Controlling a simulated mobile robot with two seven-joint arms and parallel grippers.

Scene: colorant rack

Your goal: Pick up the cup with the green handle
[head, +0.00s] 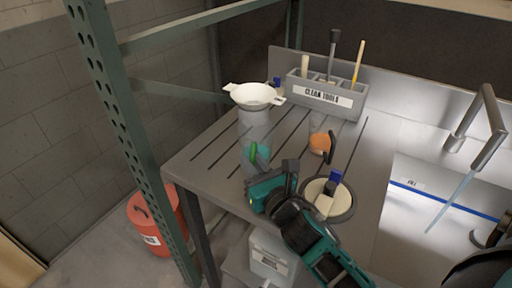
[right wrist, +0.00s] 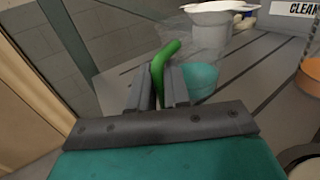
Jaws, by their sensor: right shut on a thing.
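The clear cup (head: 254,163) with the green handle (head: 253,151) is at the near left part of the slatted bench, with teal contents showing. In the right wrist view the green handle (right wrist: 159,68) rises between the finger pads, and the teal contents (right wrist: 201,80) show just right of the fingers. My right gripper (head: 267,181) is shut on the green handle, reaching in from the near side; it also shows in the right wrist view (right wrist: 160,92). The gripper hides part of the cup, and I cannot tell whether its base touches the bench. My left gripper is not in view.
A white funnel (head: 254,95) stands behind the cup. An orange cup (head: 319,143) with a dark handle and a round dish (head: 343,207) are to the right. A grey caddy (head: 318,97) stands at the back. A green rack post (head: 122,125) is left; a sink (head: 425,225) is right.

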